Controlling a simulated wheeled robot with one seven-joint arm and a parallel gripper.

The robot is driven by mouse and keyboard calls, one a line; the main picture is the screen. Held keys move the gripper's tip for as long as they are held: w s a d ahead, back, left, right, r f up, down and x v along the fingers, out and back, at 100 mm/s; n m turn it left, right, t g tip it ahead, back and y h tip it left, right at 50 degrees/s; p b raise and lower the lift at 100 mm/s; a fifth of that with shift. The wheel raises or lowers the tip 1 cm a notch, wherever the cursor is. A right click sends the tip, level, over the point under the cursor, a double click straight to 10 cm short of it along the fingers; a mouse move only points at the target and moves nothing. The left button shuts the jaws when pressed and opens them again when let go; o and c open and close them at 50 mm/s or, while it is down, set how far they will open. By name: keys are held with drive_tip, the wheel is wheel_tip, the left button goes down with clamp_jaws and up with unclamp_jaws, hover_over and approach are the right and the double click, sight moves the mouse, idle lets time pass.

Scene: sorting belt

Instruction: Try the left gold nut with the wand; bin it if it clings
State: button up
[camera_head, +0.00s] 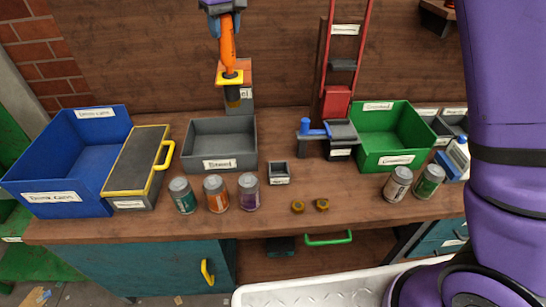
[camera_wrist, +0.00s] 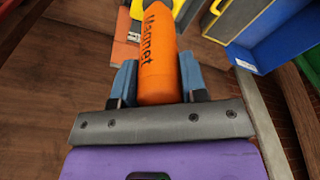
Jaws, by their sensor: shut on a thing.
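My gripper (camera_head: 223,10) is at the top of the head view, shut on the orange handle of the magnet wand (camera_head: 227,48). The wand hangs tip down, with a yellow collar and a dark lower end. In the wrist view the blue fingers (camera_wrist: 158,82) grip both sides of the handle (camera_wrist: 159,50), which reads "Magnet". The left gold nut (camera_head: 297,206) lies on the bench front, close beside the right gold nut (camera_head: 322,204). My gripper is far behind and above both. A grey bin (camera_head: 230,163) and a small grey box (camera_head: 279,180) stand behind the nuts.
An orange-topped stand (camera_head: 240,100) is right behind the wand; I cannot tell whether they touch. Three cans (camera_head: 215,195) stand left of the nuts. Bench around the nuts is clear.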

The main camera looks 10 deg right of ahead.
sight(227, 52)
idle(0.4)
drive_tip(key=shift+w+f, duration=0.2)
drive_tip(key=shift+f, duration=0.95)
drive_tip(key=shift+w+f, duration=0.15)
drive_tip(key=shift+f, duration=1)
drive_tip(key=shift+w+f, duration=0.2)
drive_tip(key=shift+f, duration=0.95)
drive_tip(key=shift+w, duration=0.1)
